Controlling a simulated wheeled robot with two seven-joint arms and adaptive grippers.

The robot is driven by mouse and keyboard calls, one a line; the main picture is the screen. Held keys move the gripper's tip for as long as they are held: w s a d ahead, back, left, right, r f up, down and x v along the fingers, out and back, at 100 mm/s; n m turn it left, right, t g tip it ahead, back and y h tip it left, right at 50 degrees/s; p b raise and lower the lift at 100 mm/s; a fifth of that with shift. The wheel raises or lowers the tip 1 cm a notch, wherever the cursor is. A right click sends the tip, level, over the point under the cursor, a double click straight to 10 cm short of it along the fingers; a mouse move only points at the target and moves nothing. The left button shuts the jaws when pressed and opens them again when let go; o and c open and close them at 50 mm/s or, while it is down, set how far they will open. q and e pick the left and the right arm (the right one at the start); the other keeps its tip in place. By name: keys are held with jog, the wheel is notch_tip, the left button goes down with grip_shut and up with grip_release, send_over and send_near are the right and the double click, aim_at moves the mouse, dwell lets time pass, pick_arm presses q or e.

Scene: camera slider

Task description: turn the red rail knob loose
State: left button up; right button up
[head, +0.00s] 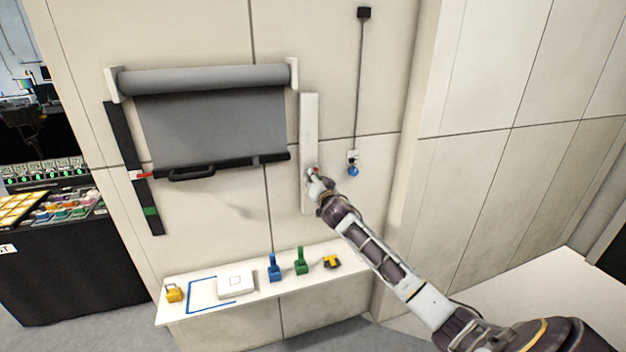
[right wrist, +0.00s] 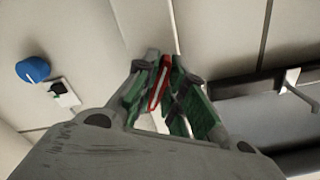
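The red rail knob (head: 314,170) is on the white vertical rail (head: 309,125) on the wall, right of the grey roller screen, and is mostly covered by my right gripper (head: 316,180) in the head view. In the right wrist view the knob (right wrist: 159,83), red with a pale stripe, stands between the two green-padded fingers of my right gripper (right wrist: 162,80). The fingers are closed in on both its sides and appear to touch it. My left gripper is not in view.
The grey screen (head: 215,120) has a black bottom bar with a handle (head: 192,174). A black rail (head: 133,165) with red and green marks is at left. A blue knob (head: 353,171) hangs on a cord at right. Below, a white shelf (head: 205,312) holds several small items.

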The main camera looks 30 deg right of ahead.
jog(key=shift+n, duration=0.4)
grip_shut()
jog(key=n+p, duration=0.1)
jog(key=n, duration=0.4)
jog(key=shift+d+p, duration=0.15)
jog(key=shift+p, duration=0.2)
jog(key=n+p, duration=0.2)
jog(key=n, duration=0.4)
jog(key=shift+s+d, duration=0.1)
jog(key=shift+d, duration=0.05)
jog(key=n, duration=0.3)
jog(key=n+p, duration=0.1)
jog(key=n, duration=0.2)
jog(key=shift+d+r+n+p, duration=0.1)
jog(key=shift+r+n+p, duration=0.1)
jog(key=shift+n+p, duration=0.1)
jog(key=n+p, duration=0.1)
jog(key=n, duration=0.4)
jog(key=shift+n, duration=0.4)
jog(key=o, duration=0.7)
grip_release()
